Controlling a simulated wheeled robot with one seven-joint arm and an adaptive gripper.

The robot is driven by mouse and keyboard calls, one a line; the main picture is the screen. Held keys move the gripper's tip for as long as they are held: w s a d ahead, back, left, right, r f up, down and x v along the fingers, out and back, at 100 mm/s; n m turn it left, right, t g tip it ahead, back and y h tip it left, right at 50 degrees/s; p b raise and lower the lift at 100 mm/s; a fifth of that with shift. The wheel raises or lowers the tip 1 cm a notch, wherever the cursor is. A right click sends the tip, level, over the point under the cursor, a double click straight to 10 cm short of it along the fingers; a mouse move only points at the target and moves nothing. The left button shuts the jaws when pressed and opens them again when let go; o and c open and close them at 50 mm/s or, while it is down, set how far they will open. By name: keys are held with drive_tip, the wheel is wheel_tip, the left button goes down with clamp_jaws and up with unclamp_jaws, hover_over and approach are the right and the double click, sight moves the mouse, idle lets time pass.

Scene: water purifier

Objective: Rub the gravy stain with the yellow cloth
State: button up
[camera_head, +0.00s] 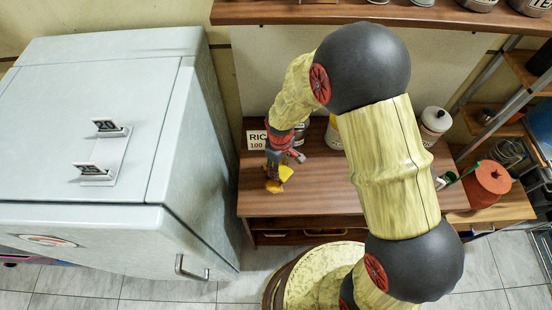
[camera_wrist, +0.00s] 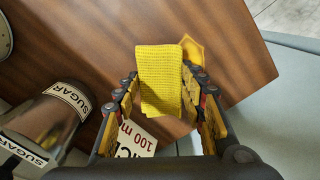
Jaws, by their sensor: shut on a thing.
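My gripper (camera_head: 279,180) is over the left part of the brown wooden table, near its front. In the wrist view my gripper (camera_wrist: 165,105) is shut on the ribbed yellow cloth (camera_wrist: 162,75), which sits between its fingers. The cloth also shows as a small yellow patch in the head view (camera_head: 286,172). A flat orange-yellow shape (camera_wrist: 191,47) shows just beyond the cloth's upper right edge; I cannot tell whether it is the gravy stain. No other stain is clear. I cannot tell whether the cloth touches the table.
The wooden table (camera_head: 310,203) has bare room around the gripper. A white RICE sign (camera_head: 257,140) stands behind it. A SUGAR jar (camera_wrist: 48,120) is near the gripper in the wrist view.

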drive_tip(key=shift+w+r, duration=0.2)
drive_tip(key=shift+r, duration=0.35)
drive_tip(key=shift+s+r+p, duration=0.15)
drive_tip(key=shift+r+p, duration=1.25)
drive_tip(key=shift+r, duration=0.45)
